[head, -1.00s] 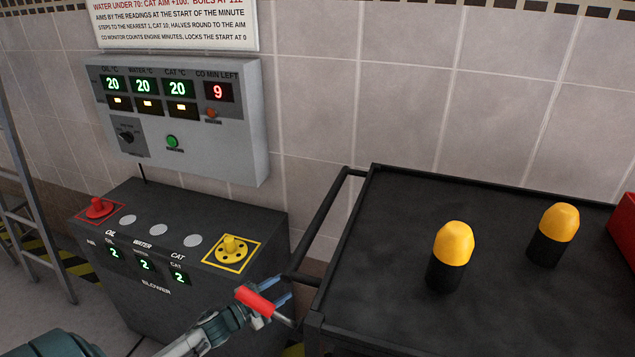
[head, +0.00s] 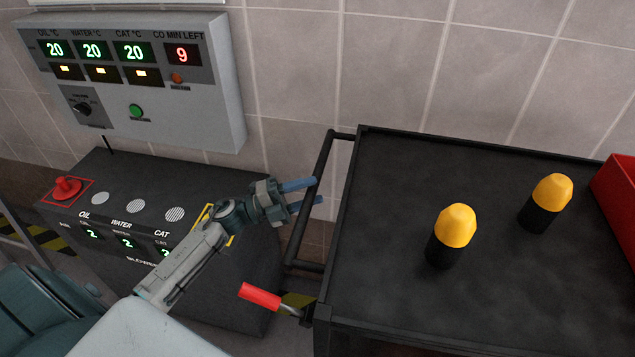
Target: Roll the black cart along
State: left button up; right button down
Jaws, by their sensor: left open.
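The black cart (head: 400,295) stands at the right with its dark flat top toward me. Its black push handle (head: 323,165) sticks out from its left side. My left gripper (head: 308,191) is open at this handle, with its two blue fingers pointing right. The fingertips overlap the bar in the head view; I cannot tell whether they touch it or sit around it. A red-gripped lever (head: 260,296) juts from the cart's near left corner. My right gripper is not in view.
Two yellow-capped black cylinders (head: 456,226) (head: 551,190) stand on the cart, with a red box (head: 618,195) at its right edge. A dark blower console (head: 130,180) stands left, partly behind my left arm. A grey display panel (head: 210,110) hangs on the tiled wall.

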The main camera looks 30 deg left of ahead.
pick_arm(q)
jog(key=shift+w+d+r+p, duration=0.15)
jog(key=shift+w+d+r, duration=0.1)
jog(key=shift+d, duration=0.2)
jog(key=shift+w+d+r+p, duration=0.15)
jog(key=shift+w+d+r, duration=0.05)
jog(key=shift+d, duration=0.2)
jog(key=shift+w+d+f, duration=0.15)
jog(key=shift+w+d, duration=0.05)
jog(key=shift+w, duration=0.05)
jog(key=shift+c, duration=0.2)
grip_shut()
